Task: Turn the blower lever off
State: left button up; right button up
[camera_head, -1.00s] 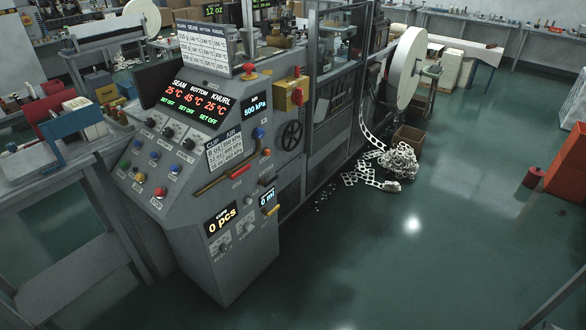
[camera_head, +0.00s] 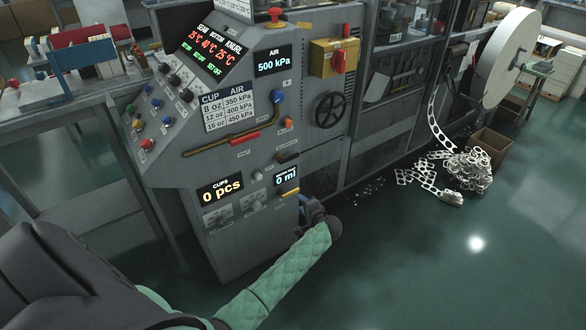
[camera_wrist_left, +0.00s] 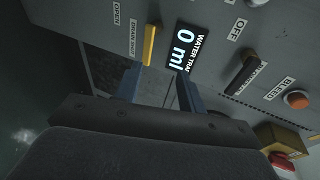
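The blower lever (camera_head: 288,157) is a small black handle low on the grey machine's right side panel, above the "0 ml" display. In the left wrist view the black lever (camera_wrist_left: 240,75) lies to the right of the display, with an OFF label near one end and a partly covered label beside it. My left gripper (camera_head: 311,211) is below and right of the lever, near the yellow drain handle. In the wrist view its two blue-grey fingers (camera_wrist_left: 159,76) are apart with nothing between them, close to the display and left of the lever. My right gripper is not in view.
A yellow drain handle (camera_head: 289,193) and the water trap display (camera_head: 286,178) are close to my left gripper. An orange bleed knob (camera_wrist_left: 296,99) is beyond the lever. A black handwheel (camera_head: 331,111) and a red-handled yellow box (camera_head: 334,58) are higher up. Open floor lies right.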

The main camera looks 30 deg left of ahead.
aim_at(293, 158)
pick_arm(q)
jog(key=w+a+r+n+y+b, duration=0.1)
jog(key=w+a+r+y, duration=0.15)
jog(key=r, duration=0.35)
jog(key=w+a+r+n+y+b, duration=0.1)
jog(key=w+r+y+b, duration=0.1)
jog(key=w+r, duration=0.35)
jog(key=shift+m, duration=0.3)
jog(key=a, duration=0.2)
jog(key=a+r+p, duration=0.1)
jog(key=a, duration=0.3)
jog(key=shift+w+r+p, duration=0.2)
jog(key=shift+w+p, duration=0.15)
jog(key=shift+w, duration=0.05)
jog(key=shift+w+a+f, duration=0.1)
jog(key=shift+w+a, duration=0.1)
jog(key=shift+a, duration=0.4)
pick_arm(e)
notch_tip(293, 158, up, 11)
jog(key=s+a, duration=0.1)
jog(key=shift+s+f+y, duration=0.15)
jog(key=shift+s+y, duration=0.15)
pick_arm(q)
jog(key=shift+c, duration=0.4)
grip_shut()
